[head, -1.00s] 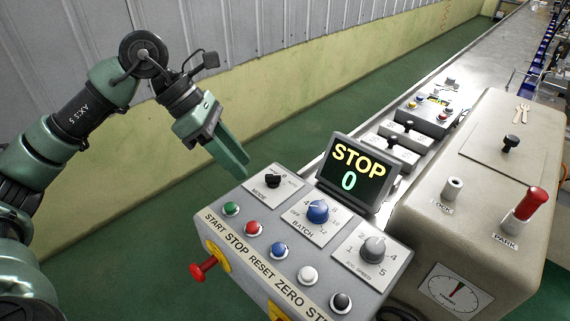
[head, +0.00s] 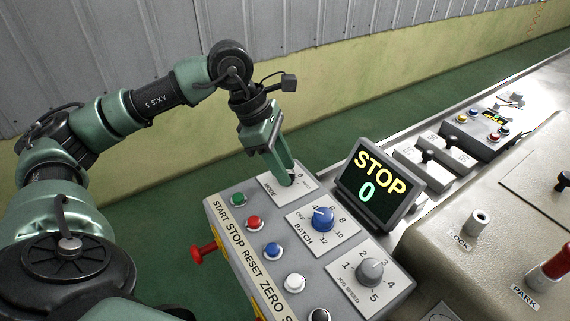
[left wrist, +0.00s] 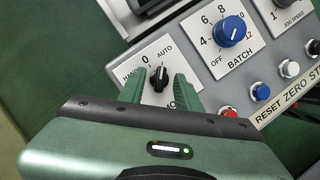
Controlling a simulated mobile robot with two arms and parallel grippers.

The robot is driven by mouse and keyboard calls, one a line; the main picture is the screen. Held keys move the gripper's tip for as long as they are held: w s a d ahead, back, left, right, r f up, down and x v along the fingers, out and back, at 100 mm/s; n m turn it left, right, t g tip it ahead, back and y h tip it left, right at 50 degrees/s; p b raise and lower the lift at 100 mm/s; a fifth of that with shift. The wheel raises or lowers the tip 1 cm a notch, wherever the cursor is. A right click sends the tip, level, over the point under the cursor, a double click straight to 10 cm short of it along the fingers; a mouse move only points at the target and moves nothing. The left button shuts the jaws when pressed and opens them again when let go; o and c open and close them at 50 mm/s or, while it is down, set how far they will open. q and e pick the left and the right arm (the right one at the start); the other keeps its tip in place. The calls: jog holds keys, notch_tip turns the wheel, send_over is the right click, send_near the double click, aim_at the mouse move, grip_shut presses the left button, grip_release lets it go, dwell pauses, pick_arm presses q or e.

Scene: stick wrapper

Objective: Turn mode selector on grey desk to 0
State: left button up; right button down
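The mode selector is a small black knob (left wrist: 159,78) on a white plate (left wrist: 152,60) marked HAND, 0 and AUTO, on the grey desk (head: 335,262). In the left wrist view my left gripper (left wrist: 159,91) is open, one finger on each side of the knob, with gaps visible. I cannot tell whether the fingertips reach down around it. In the head view the left gripper (head: 287,180) points down over the MODE plate (head: 268,184) and hides the knob. The knob's exact pointing direction is too small to tell. My right gripper is not in view.
A tilted display (head: 376,187) reading STOP 0 stands behind. The blue BATCH knob (head: 323,219) and grey jog speed knob (head: 371,271) sit right of MODE. Several push buttons, including a green one (head: 238,198), line the front. A red knob (head: 203,250) sticks out at the left side.

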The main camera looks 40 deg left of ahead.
pick_arm(q)
jog(key=shift+f, duration=0.25)
grip_shut()
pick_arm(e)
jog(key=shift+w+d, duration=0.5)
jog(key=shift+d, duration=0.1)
